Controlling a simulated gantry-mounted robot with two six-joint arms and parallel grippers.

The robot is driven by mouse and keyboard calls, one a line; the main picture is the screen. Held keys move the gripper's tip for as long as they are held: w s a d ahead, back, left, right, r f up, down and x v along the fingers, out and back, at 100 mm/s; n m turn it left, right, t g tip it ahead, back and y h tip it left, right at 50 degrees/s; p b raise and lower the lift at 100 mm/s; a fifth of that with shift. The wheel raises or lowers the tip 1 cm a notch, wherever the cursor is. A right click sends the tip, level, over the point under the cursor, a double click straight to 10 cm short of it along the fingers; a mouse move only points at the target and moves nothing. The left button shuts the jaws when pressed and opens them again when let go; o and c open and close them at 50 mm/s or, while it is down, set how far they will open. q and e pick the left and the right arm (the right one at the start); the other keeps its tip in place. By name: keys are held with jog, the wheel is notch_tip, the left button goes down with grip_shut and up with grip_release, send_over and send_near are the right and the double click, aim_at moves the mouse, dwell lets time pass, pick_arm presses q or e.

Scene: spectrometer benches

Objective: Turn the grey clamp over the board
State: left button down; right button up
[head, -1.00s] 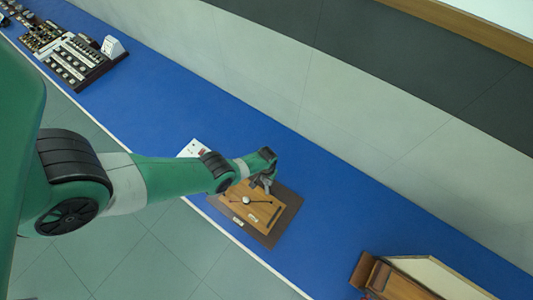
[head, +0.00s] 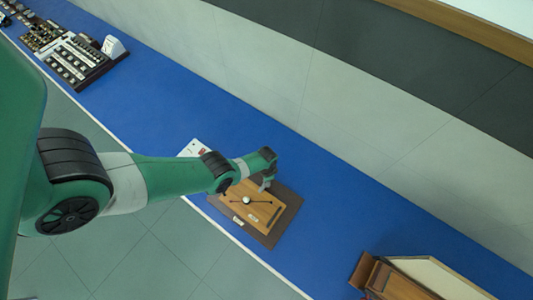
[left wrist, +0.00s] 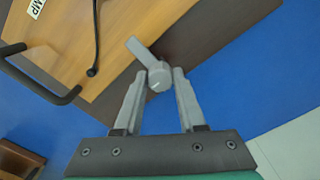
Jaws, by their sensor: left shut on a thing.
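The grey clamp (left wrist: 160,75) is a round knob with a flat bar, seen in the left wrist view beside the edge of the wooden board (left wrist: 115,60). Its knob is over the dark brown base (left wrist: 205,25), and its bar points up-left, the tip overlapping the board's edge in the picture. My left gripper (left wrist: 161,75) is shut on the knob, one finger on each side. In the head view my left gripper (head: 267,186) is at the upper right edge of the board (head: 238,200) and hides the clamp. My right gripper is not in view.
A black handle (left wrist: 40,85) and a thin dark rod (left wrist: 96,45) stand on the board. A white card (head: 194,148) lies behind my arm. A wooden box (head: 400,280) is at lower right, and a rack (head: 78,60) at upper left.

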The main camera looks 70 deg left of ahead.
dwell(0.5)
pick_arm(q)
jog(key=c, duration=0.5)
grip_release()
